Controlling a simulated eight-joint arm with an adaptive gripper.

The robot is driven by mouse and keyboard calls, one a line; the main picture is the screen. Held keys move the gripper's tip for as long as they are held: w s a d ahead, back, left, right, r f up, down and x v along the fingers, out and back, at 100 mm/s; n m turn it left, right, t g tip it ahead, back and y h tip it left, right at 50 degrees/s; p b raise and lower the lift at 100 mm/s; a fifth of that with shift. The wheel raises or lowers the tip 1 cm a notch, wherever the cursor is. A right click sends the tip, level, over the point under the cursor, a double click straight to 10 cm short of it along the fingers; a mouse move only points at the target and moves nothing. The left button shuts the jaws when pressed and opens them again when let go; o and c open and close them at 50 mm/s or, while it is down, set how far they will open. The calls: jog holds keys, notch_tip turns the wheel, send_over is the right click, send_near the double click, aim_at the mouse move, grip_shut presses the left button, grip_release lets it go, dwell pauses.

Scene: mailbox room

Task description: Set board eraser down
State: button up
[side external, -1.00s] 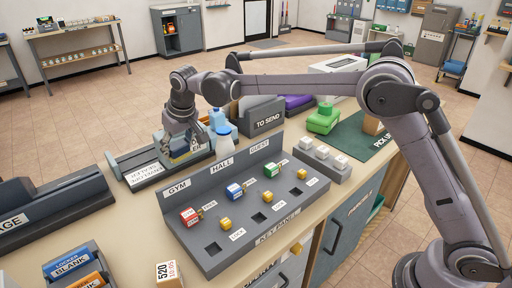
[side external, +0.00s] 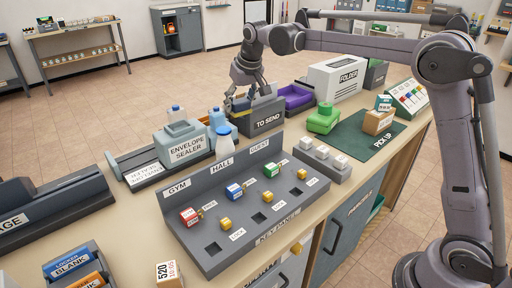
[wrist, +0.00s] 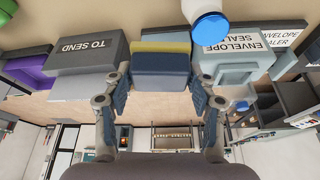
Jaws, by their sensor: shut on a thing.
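The board eraser (wrist: 160,66), a block with a dark blue body and a yellow band, sits between my gripper's fingers in the wrist view. My gripper (wrist: 160,100) is shut on it. In the side view my gripper (side external: 244,92) is at the back of the counter, beside and behind the grey TO SEND tray (side external: 268,122). Only a small yellowish part of the eraser (side external: 240,103) shows there, partly hidden by the fingers and the tray. I cannot tell whether the eraser touches the counter.
The envelope sealer (side external: 184,142) and bottles (side external: 224,140) stand left of my gripper. A purple tray (side external: 296,98) and the white folder machine (side external: 338,80) stand to the right. The grey key panel (side external: 240,205) is in front. The green pick-up mat (side external: 355,142) has some bare room.

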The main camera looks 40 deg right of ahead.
jog(key=s+d+m+h, duration=0.1)
jog(key=s+d, duration=0.4)
jog(key=d, duration=0.3)
jog(key=s+d+m, duration=0.2)
jog(key=s+d, duration=0.3)
jog(key=d, duration=0.3)
jog(key=s+d+m+h, duration=0.1)
jog(key=s+d, duration=0.4)
jog(key=d, duration=0.3)
jog(key=s+d+f+m+g, duration=0.15)
jog(key=s+d, duration=0.25)
jog(key=s, duration=0.4)
jog(key=s+d+m, duration=0.2)
jog(key=s+d, duration=0.3)
jog(key=s, duration=0.3)
jog(key=shift+h, duration=0.3)
jog(key=w+a+f, duration=0.1)
jog(key=w+f, duration=0.2)
jog(key=f, duration=0.1)
jog(key=w+a+f, duration=0.2)
jog(key=w+f, duration=0.2)
jog(key=w+a+f, duration=0.2)
jog(key=w+f, duration=0.1)
jog(key=w, duration=0.1)
jog(key=shift+a+f, duration=0.15)
jog(key=shift+f, duration=2.3)
jog(key=shift+f, duration=0.35)
jog(key=o, duration=1.1)
jog(key=shift+o, duration=0.2)
